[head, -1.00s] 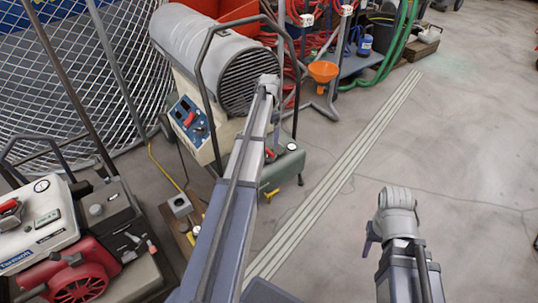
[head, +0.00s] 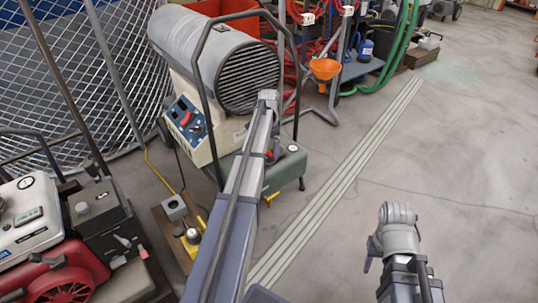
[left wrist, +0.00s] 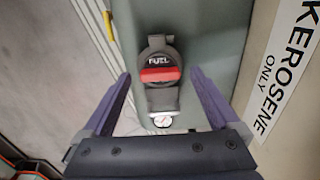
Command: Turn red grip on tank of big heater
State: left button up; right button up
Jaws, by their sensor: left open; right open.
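The big heater (head: 215,62) is a grey barrel with a dark grille, above a grey-green tank (head: 290,168). In the left wrist view, the red grip (left wrist: 160,75) is a bar lying crosswise on the dark round fuel cap (left wrist: 157,60) on top of the tank. My left gripper (left wrist: 161,74) is open, one finger on each side of the grip, with gaps to both. Its height above the cap is hard to tell. In the head view, my left arm hides most of the cap and gripper. My right gripper (head: 369,264) is open and empty over the floor, mostly hidden by its wrist.
A KEROSENE label (left wrist: 282,75) is at the right in the wrist view. The heater's dark tube handle (head: 205,75) rises near my left arm.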

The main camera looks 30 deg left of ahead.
pick_arm(q)
jog(key=shift+f, duration=0.15)
jog(key=shift+c, duration=0.2)
jog(key=c, duration=1.3)
jog(key=shift+c, duration=0.2)
jog(key=shift+n, duration=0.4)
jog(key=n, duration=0.8)
jog(key=shift+n, duration=0.3)
jog(key=n, duration=0.4)
jog(key=shift+n, duration=2.5)
